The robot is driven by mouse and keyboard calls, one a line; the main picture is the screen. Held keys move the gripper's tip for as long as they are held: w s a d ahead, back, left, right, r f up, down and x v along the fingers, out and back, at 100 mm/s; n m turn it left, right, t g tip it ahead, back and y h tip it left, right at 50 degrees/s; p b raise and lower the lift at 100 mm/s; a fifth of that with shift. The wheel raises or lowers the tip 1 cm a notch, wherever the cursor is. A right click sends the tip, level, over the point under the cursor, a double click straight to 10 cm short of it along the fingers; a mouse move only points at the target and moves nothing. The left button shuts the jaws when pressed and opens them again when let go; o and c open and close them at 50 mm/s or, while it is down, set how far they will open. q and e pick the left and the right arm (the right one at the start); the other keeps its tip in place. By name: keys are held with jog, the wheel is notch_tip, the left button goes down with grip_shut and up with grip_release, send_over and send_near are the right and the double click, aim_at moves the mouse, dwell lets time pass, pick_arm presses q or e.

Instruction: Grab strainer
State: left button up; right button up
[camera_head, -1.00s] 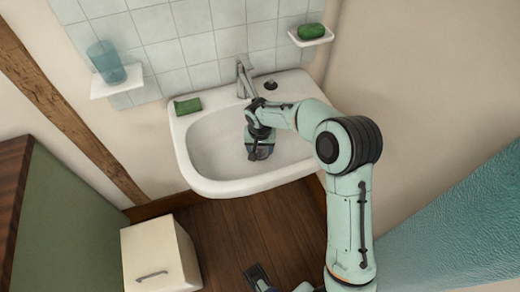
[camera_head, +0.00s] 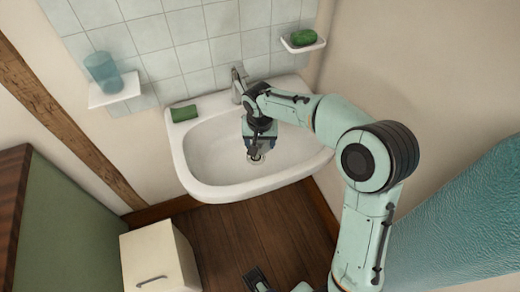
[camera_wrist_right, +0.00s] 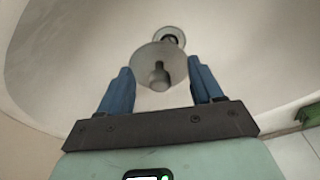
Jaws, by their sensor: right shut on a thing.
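The strainer (camera_wrist_right: 150,58) is a small grey metal disc with a knob in its middle. In the right wrist view it sits between the two blue fingers of my right gripper (camera_wrist_right: 160,80), which is shut on it. The round drain (camera_wrist_right: 177,36) shows just beyond the disc, partly covered by it. In the head view my right gripper (camera_head: 257,150) points down into the white sink (camera_head: 200,180), over the drain area. The strainer is too small there to tell clearly from the drain.
The tap (camera_head: 238,78) stands at the sink's back, close to my right wrist. A green sponge (camera_head: 185,113) lies on the left rim. Wall shelves hold a blue cup (camera_head: 102,70) and green soap (camera_head: 304,38). A cream cabinet (camera_head: 158,258) stands at lower left.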

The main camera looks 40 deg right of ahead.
notch_tip(320, 180, up, 4)
jog(key=shift+p, duration=0.3)
jog(key=shift+w+r+p, duration=0.1)
jog(key=shift+r+p, duration=1.25)
jog(key=shift+r, duration=0.2)
